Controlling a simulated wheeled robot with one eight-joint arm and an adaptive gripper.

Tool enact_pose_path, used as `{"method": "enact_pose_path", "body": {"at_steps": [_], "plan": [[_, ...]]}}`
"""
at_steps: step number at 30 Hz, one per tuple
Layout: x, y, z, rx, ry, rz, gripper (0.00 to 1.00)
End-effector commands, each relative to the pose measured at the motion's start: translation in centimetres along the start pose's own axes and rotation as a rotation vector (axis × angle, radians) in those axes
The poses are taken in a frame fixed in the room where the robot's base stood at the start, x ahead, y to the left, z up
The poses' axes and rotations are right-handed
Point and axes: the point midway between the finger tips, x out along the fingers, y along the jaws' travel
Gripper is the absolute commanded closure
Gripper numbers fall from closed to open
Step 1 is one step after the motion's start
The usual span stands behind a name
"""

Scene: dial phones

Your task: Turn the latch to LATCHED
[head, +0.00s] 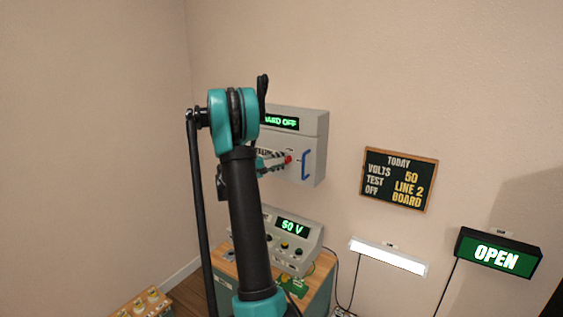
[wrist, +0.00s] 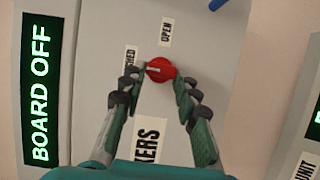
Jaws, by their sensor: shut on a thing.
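The latch is a small red knob (wrist: 161,69) on the front of a grey wall box (head: 317,140). In the wrist view its pale pointer mark faces left, on the side of the partly hidden label ending in "CHED" (wrist: 130,60). The "OPEN" label (wrist: 166,32) is above the knob in that view. My gripper (wrist: 160,78) is shut on the knob, one finger on each side. In the head view the red knob (head: 288,159) shows at the tip of my gripper, and my arm hides the box's left part.
The box has a blue handle (head: 306,165) right of the knob and a "BOARD OFF" display (wrist: 40,88). Below stands a console (head: 305,262) reading 50 V on a wooden bench. A chalkboard (head: 399,179) and a lit OPEN sign (head: 498,254) are to the right.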

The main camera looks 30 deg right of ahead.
Motion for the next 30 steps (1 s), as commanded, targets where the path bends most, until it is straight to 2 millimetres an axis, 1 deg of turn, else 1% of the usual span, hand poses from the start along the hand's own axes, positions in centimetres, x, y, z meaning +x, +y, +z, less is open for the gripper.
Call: {"method": "enact_pose_path", "body": {"at_steps": [6,18,19,21,24,30], "plan": [[-0.04,-0.10,-0.07,-0.035,0.002,0.014,0.98],[-0.04,-0.12,-0.08,-0.039,0.002,0.016,0.98],[-0.04,-0.12,-0.08,-0.039,0.002,0.016,0.68],[-0.04,-0.11,-0.08,-0.039,0.002,0.016,0.60],[-0.03,-0.10,-0.05,-0.039,0.002,0.016,0.48],[-0.01,-0.09,-0.03,-0.039,0.001,0.016,0.48]]}}
